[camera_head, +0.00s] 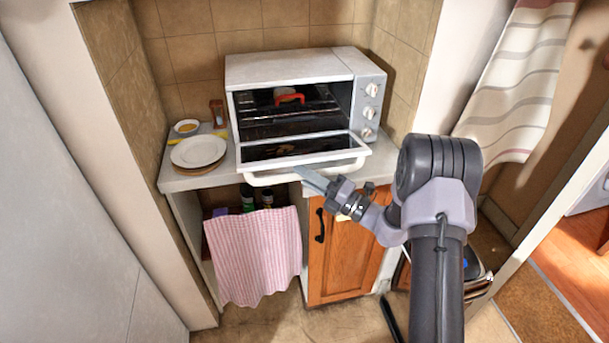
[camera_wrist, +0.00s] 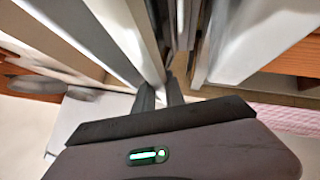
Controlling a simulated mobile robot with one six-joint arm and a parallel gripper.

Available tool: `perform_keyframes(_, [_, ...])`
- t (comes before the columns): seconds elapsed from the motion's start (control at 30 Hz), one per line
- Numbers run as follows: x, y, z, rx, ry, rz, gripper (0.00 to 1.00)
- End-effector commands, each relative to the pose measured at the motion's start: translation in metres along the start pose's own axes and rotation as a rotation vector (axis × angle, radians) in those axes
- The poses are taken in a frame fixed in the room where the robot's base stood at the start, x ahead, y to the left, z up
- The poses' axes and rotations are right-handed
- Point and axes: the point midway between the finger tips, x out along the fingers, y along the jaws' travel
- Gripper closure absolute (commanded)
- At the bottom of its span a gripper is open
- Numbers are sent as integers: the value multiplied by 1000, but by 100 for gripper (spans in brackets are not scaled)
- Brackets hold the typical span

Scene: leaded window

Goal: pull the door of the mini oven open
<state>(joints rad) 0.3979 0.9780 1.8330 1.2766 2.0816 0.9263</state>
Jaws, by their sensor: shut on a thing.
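The white mini oven (camera_head: 290,66) stands on a counter in a tiled niche. Its glass door (camera_head: 303,146) is swung down and forward, close to level, so the dark inside and wire rack show. The white bar handle (camera_head: 268,179) runs along the door's front edge. My gripper (camera_head: 308,176) reaches it from the front right and is shut on the handle near its middle. In the wrist view my dark fingers (camera_wrist: 160,96) are close together against pale bars; the exact contact is hard to make out there.
A stack of white plates (camera_head: 198,151) and a small bowl (camera_head: 187,127) sit left of the oven on the counter (camera_head: 205,180). Below hang a pink striped towel (camera_head: 254,255) and a wooden cupboard door (camera_head: 340,258). A striped curtain (camera_head: 515,85) hangs at the right.

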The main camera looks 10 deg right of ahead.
Motion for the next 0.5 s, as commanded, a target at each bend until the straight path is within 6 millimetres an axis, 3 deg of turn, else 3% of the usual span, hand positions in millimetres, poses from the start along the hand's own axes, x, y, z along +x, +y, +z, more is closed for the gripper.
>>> perform_keyframes(0.03, [0, 1, 1, -2, -3, 2, 82])
perform_keyframes(0.13, [0, 1, 1, -1, -2, 1, 64])
perform_keyframes(0.37, [0, 0, 1, -1, -1, 1, 64])
perform_keyframes(0.5, [-11, 1, 2, 0, -3, -2, 64])
